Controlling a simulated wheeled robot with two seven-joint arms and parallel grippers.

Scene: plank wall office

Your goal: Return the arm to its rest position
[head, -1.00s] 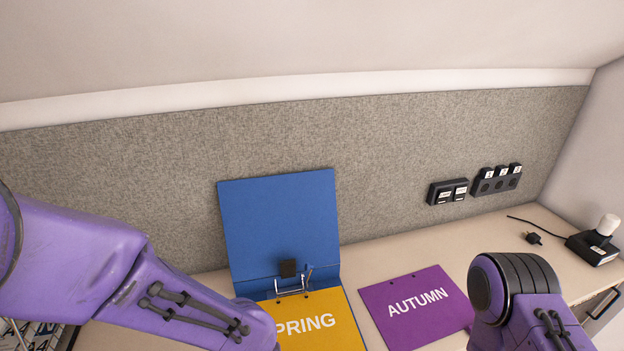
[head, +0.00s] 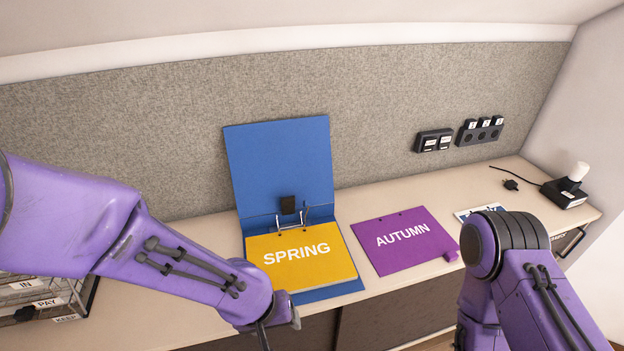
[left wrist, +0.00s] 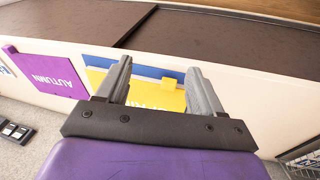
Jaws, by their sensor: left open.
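My left arm comes in from the left in the head view and bends down at the front of the desk. Its gripper is mostly out of that picture; in the left wrist view the left gripper (left wrist: 160,85) has its two grey fingers apart with nothing between them. The yellow SPRING sheets (head: 298,252) lie in the open blue binder (head: 280,165), and they show beyond the fingers in the wrist view. My right arm stands at the lower right of the head view; its gripper is not visible.
The purple AUTUMN divider (head: 395,240) lies flat on the desk (head: 385,190), right of the binder. Black switch boxes (head: 433,141) sit on the grey panel. A black device with a white knob (head: 566,190) stands far right. A labelled tray stack (head: 45,298) is at left.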

